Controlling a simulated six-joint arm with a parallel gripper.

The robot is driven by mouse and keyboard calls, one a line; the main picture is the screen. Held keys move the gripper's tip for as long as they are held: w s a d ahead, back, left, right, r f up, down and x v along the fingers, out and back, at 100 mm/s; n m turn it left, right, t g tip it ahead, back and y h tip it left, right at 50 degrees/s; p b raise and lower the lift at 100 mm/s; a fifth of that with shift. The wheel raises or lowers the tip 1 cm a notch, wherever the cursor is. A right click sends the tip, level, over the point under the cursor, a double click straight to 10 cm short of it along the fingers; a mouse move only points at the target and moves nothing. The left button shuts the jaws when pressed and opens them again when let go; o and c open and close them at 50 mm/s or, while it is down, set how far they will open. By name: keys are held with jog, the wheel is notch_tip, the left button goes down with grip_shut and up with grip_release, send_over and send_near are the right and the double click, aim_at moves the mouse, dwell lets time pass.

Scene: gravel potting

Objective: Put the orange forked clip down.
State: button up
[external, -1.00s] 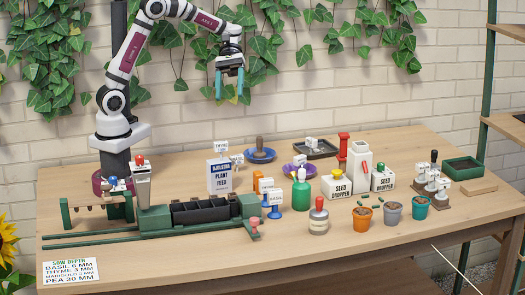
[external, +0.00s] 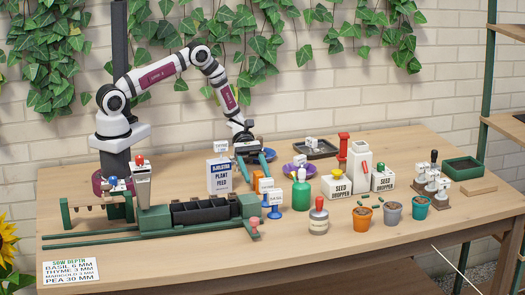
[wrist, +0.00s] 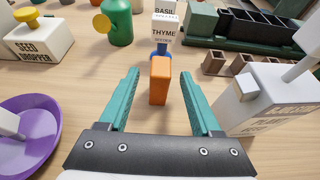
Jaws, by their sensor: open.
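The orange forked clip (wrist: 159,82) stands upright on the table in the wrist view. It also shows in the external view (external: 265,184), near the labelled seeders in the middle of the table. Its fork is not clearly visible. My gripper (wrist: 160,73) is low over the table with its two teal fingers spread wide. The clip appears centred between the fingertips, with a gap on each side; I cannot tell exactly how deep it sits between them. In the external view my gripper (external: 259,177) reaches down just behind the seeders.
A white plant feed box (wrist: 252,100) stands close to the right finger. A purple dish (wrist: 30,130) lies to the left. The thyme seeder (wrist: 164,32) stands just beyond the clip.

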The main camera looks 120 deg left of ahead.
aim_at(261, 196)
jog(key=x, duration=0.5)
jog(key=shift+w+d+f, duration=0.15)
jog(key=shift+d, duration=0.05)
grip_shut()
